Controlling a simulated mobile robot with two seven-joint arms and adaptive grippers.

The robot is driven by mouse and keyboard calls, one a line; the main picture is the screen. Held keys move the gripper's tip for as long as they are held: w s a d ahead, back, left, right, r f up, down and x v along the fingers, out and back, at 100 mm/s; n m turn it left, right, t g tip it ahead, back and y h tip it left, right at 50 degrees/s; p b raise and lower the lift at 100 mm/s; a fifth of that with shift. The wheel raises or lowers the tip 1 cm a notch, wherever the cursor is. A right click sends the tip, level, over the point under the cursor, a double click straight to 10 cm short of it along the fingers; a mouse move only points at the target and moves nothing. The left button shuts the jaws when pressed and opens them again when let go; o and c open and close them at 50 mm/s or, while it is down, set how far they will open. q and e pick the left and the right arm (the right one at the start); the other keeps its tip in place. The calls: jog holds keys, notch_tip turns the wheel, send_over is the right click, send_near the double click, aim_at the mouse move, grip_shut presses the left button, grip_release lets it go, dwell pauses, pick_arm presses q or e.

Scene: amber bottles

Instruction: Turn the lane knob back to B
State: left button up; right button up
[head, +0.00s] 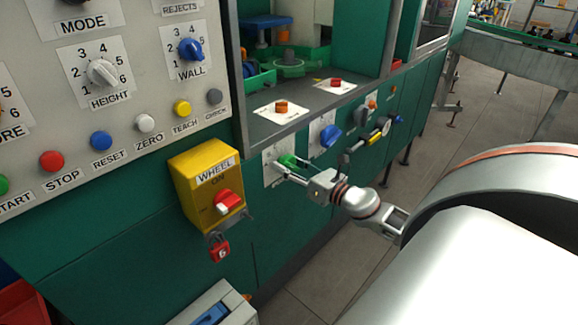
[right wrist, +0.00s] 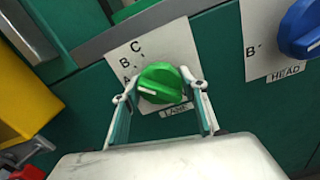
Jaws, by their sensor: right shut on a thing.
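The green lane knob (right wrist: 160,83) sits on a white plate (right wrist: 172,46) marked A, B and C, with the label LANE below it. Its white mark is at the knob's left end, nearest the letter A. My right gripper (right wrist: 157,86) has one finger on each side of the knob and is shut on it. In the head view the green knob (head: 287,160) is on the front of the green machine, partly hidden by my right gripper (head: 285,165). My left gripper is not in view.
A blue knob (head: 330,135), labelled HEAD in the right wrist view (right wrist: 300,30), is just right of the lane knob. A yellow WHEEL box (head: 188,190) with a red knob (head: 228,200) sticks out to the left. A red padlock (head: 219,251) hangs below it.

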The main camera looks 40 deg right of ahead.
jog(key=o, duration=1.1)
jog(key=shift+s+f, duration=0.1)
jog(key=shift+s, duration=0.5)
jog(key=s, duration=0.7)
jog(key=s+d, duration=0.1)
jog(key=s, duration=0.2)
jog(key=shift+s, duration=0.4)
